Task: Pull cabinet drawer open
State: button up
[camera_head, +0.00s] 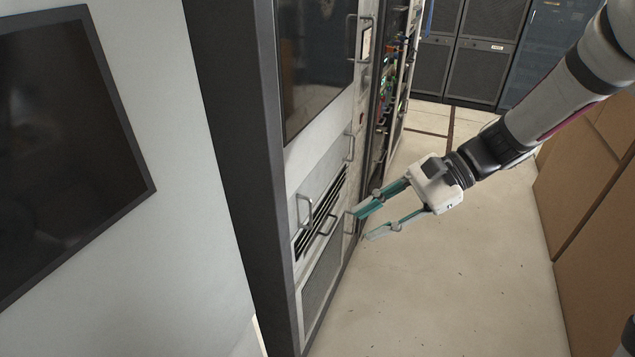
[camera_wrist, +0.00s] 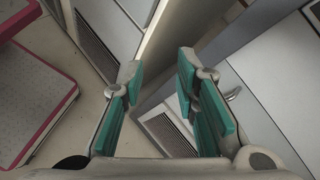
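The cabinet (camera_head: 225,110) is a tall dark-framed rack with pale front panels, left of centre in the head view. A drawer-like panel (camera_head: 322,190) with dark slots and silver handles (camera_head: 304,211) sits in its lower part. I cannot tell which panel is the task's drawer. My gripper (camera_head: 364,225) is open, its teal fingers apart and pointing at the cabinet's lower right front edge. In the wrist view my gripper (camera_wrist: 160,68) has nothing between the fingers. A small silver handle (camera_wrist: 233,93) on a grey panel shows right of the right finger, apparently not gripped.
A pale wall panel with a dark screen (camera_head: 70,150) fills the left. Open racks with cables (camera_head: 395,75) stand behind the cabinet, and dark racks (camera_head: 475,60) at the back. Brown boxes or panels (camera_head: 600,200) line the right. The floor (camera_head: 460,290) between is clear.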

jog(key=w+d+f+m+t+y+b, duration=0.1)
jog(key=w+f+m+t+y+b, duration=0.35)
jog(key=w+f+m+y, duration=0.65)
jog(key=n+h, duration=0.2)
jog(key=h, duration=0.2)
send_over(311, 228)
jog(key=f, duration=0.2)
jog(key=shift+w+f+t, duration=0.25)
jog(key=shift+f+t, duration=0.05)
jog(key=shift+t, duration=0.05)
grip_shut()
